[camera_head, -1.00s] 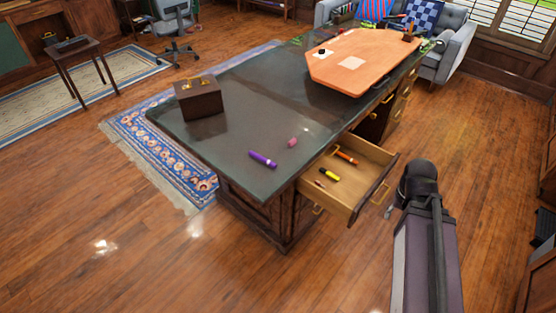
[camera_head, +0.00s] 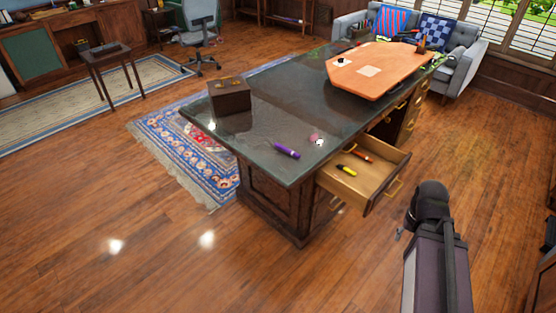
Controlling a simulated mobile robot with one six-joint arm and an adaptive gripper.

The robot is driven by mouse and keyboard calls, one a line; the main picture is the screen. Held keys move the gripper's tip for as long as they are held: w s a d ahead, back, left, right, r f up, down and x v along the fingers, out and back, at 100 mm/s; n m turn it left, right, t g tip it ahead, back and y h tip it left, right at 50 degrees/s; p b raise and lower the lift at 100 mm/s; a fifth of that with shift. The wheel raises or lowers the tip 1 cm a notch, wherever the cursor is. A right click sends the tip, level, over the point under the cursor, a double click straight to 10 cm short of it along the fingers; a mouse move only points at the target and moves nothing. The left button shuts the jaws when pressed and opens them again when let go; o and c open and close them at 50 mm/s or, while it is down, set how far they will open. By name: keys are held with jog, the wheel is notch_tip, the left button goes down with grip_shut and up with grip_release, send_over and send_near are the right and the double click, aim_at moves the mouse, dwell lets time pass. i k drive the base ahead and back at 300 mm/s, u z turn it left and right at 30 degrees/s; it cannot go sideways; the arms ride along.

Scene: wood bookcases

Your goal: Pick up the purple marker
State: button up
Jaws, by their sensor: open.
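The purple marker (camera_head: 287,151) lies on its side on the dark desk top (camera_head: 245,139), near the front edge. A small pink object (camera_head: 316,138) lies just behind it to the right. My arm rises at the lower right, to the right of the desk and well apart from the marker. My gripper cannot be made out; only arm links and a small dark part beside them show. Nothing touches the marker.
An open drawer (camera_head: 381,189) juts from the desk, holding a yellow marker (camera_head: 346,171) and an orange marker (camera_head: 362,156). A dark box (camera_head: 230,97) and an orange board (camera_head: 375,68) stand on the desk. The wooden floor (camera_head: 130,205) at front left is clear.

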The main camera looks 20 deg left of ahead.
aim_at(291, 152)
jog(key=k, duration=0.75)
jog(key=u, duration=0.4)
jog(key=i, duration=0.5)
jog(key=u, duration=0.6)
jog(key=i, duration=1.65)
jog(key=u, duration=0.25)
